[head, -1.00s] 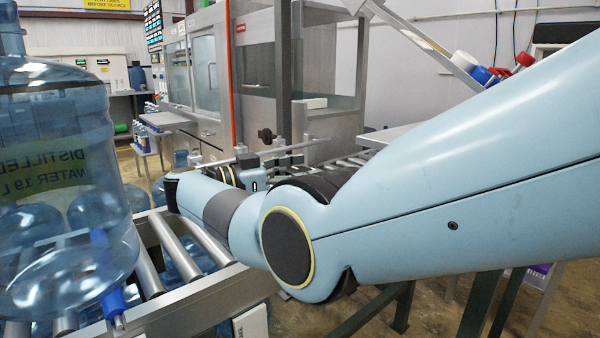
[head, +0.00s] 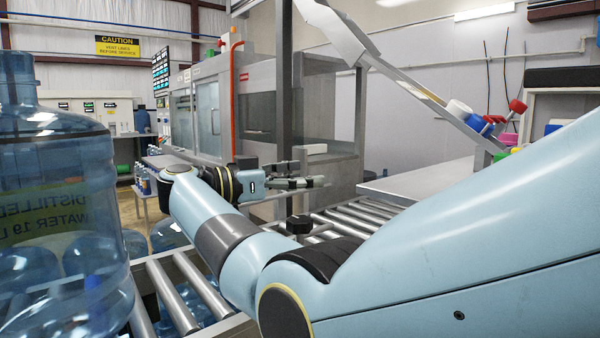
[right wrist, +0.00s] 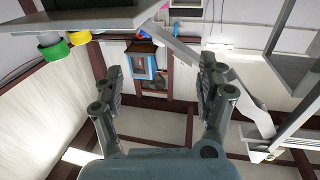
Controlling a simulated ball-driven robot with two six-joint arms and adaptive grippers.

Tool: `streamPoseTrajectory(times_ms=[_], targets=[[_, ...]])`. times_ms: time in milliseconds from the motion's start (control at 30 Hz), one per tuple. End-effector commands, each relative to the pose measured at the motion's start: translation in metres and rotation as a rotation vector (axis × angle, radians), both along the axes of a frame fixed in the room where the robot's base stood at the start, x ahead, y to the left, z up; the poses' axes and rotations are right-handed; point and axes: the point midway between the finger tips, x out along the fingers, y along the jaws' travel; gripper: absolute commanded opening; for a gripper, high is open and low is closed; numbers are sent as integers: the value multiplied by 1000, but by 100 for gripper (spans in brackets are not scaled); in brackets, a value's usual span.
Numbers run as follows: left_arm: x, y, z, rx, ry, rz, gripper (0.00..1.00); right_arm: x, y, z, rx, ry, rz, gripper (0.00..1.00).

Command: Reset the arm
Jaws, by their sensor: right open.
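My right arm reaches in from the right in the head view, and its gripper (head: 308,182) points right above the roller conveyor, with nothing between its fingers. In the right wrist view the two fingers (right wrist: 160,90) are spread wide apart and empty, and they face a far wall and shelving. My left gripper is not in view.
A large blue water jug (head: 55,200) stands close on the left on a roller conveyor (head: 180,290). More rollers (head: 345,220) run behind my right arm. A machine cabinet (head: 300,110) stands behind. A sloping chute (head: 420,90) with coloured caps (head: 470,118) is at upper right.

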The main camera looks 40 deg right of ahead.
Motion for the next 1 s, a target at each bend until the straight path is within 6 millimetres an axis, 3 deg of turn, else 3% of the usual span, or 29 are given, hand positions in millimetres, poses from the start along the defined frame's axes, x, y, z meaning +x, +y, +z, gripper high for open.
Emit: streamPoseTrajectory(times_ms=[200,767,867,1000], targets=[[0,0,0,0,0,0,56,0,0,13,0,1,0,74],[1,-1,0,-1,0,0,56,2,-3,14,-26,-18,27,74],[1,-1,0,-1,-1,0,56,11,-13,15,-113,-83,134,74],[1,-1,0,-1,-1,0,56,31,-17,27,-319,-221,450,74]])
